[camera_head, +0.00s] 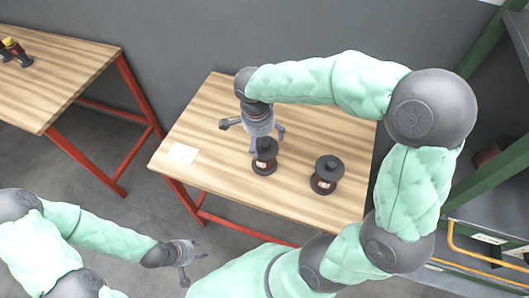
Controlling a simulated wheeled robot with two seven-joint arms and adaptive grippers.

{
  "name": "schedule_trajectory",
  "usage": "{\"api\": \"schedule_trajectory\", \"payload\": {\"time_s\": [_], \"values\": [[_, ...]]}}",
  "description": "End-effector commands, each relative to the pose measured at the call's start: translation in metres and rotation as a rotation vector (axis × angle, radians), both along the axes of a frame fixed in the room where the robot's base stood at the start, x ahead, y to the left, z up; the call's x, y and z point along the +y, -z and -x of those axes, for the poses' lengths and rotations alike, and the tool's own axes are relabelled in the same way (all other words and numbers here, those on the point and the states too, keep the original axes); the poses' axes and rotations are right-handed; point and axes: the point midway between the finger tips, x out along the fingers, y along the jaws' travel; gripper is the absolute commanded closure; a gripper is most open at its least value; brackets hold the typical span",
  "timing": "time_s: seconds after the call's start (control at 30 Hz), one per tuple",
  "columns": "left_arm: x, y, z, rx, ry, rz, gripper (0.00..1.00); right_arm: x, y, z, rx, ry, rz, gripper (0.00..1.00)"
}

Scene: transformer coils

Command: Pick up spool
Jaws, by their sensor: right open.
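Two dark spools with reddish-brown windings stand upright on the wooden table in the middle. One spool (264,160) is near the table's centre. The other spool (327,176) stands to its right, closer to the front right. My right gripper (253,142) reaches over the table from the right and is open, directly above and behind the centre spool. Its fingers overlap that spool's top left in the picture, and I cannot tell whether they touch it. My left gripper (192,266) hangs low over the floor in front of the table, with its fingers apart and empty.
The wooden table (215,180) has red legs and a white paper (182,153) at its left. A second wooden table (60,70) with small dark and yellow items (15,50) stands at the left. A green-framed metal rack (490,180) stands at the right.

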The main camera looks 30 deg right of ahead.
Motion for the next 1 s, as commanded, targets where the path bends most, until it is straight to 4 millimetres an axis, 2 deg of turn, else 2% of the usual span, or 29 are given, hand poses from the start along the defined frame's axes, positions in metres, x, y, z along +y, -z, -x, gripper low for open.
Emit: {"api": "schedule_trajectory", "payload": {"time_s": [0.03, 0.1, 0.37, 0.7, 0.97, 1.0], "values": [[0.0, 0.005, 0.0, 0.0, 0.0, 0.0, 0.6, -0.001, 0.011, 0.001, 0.004, -0.001, 0.0, 0.08], [0.0, 0.009, 0.0, 0.0, 0.0, 0.0, 0.6, -0.002, 0.022, 0.0, 0.004, -0.001, -0.001, 0.08], [0.0, 0.015, 0.0, 0.0, 0.0, 0.0, 0.6, -0.005, 0.04, -0.001, 0.001, -0.001, -0.001, 0.08], [0.0, 0.031, 0.0, 0.0, 0.0, 0.0, 0.6, -0.01, 0.084, -0.001, 0.002, -0.002, -0.001, 0.08], [0.0, 0.031, 0.0, 0.0, 0.0, 0.0, 0.6, -0.01, 0.086, -0.002, -0.001, -0.002, -0.001, 0.08], [0.0, 0.031, 0.0, 0.0, 0.0, 0.0, 0.6, -0.01, 0.086, -0.002, -0.001, -0.002, -0.001, 0.17]]}}
